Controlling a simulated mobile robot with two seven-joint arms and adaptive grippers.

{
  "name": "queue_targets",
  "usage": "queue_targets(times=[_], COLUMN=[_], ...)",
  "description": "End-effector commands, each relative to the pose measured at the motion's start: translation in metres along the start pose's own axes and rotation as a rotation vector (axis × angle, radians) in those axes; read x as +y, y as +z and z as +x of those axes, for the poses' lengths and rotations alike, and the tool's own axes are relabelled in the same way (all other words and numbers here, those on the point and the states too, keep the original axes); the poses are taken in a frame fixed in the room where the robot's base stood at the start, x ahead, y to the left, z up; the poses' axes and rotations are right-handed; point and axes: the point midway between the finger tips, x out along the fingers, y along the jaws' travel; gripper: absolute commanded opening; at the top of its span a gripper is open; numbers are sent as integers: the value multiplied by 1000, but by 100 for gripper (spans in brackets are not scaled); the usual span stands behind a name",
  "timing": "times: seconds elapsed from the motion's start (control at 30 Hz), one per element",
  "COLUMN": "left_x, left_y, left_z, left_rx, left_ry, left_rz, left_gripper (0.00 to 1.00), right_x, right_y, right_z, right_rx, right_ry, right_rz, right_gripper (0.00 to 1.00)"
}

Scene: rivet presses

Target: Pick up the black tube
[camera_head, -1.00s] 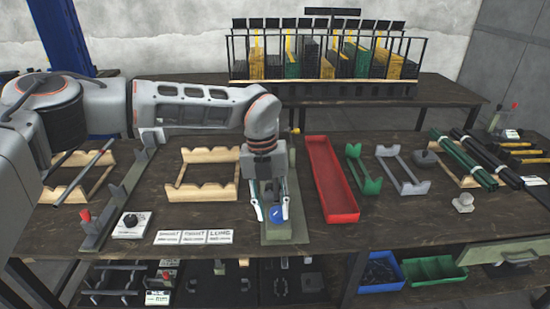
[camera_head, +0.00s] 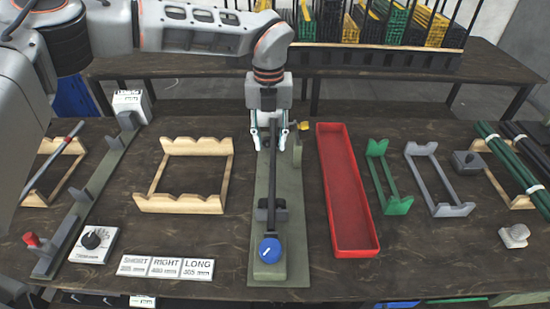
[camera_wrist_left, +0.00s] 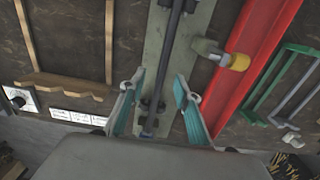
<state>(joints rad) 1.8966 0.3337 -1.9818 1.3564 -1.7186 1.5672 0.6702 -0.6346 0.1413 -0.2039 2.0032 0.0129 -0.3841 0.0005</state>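A black tube (camera_head: 272,170) lies lengthwise along the narrow green fixture (camera_head: 292,255), seated in a dark holder near the blue knob (camera_head: 270,249). In the left wrist view the black tube (camera_wrist_left: 169,50) runs down between my finger pads. My left gripper (camera_head: 270,138) points down over the far part of the fixture. Its fingers are open on either side of the tube, and in the left wrist view the gripper (camera_wrist_left: 155,105) shows gaps to the tube on both sides. Part of the tube's far end is hidden by the gripper. My right gripper is not seen.
A red tray (camera_head: 366,235) stands just right of the fixture, and a wooden cradle (camera_head: 186,204) left. Green tubes (camera_head: 515,160) and dark tubes rest at the far right. Three label cards (camera_head: 166,267) lie front left. A rack stands on the back table.

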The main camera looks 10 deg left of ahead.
Motion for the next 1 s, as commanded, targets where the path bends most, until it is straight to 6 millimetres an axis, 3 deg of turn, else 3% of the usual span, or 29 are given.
queue_targets(times=[0.2,0.57,0.83,0.93,0.97,1.0], left_x=[-1,-7,-7,-7,-7,-7], left_y=[-1,-3,-2,-2,-2,-2], left_z=[21,66,69,69,69,69], left_rx=[2,5,2,2,2,2], left_ry=[1,1,0,0,0,0], left_rz=[2,1,0,1,1,1], left_gripper=[32,32,32,6,0,0], right_x=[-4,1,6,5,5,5], right_y=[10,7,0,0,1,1], right_z=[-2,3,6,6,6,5], right_rx=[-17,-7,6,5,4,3], right_ry=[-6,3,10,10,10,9], right_rz=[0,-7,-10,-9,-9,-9], right_gripper=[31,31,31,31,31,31])
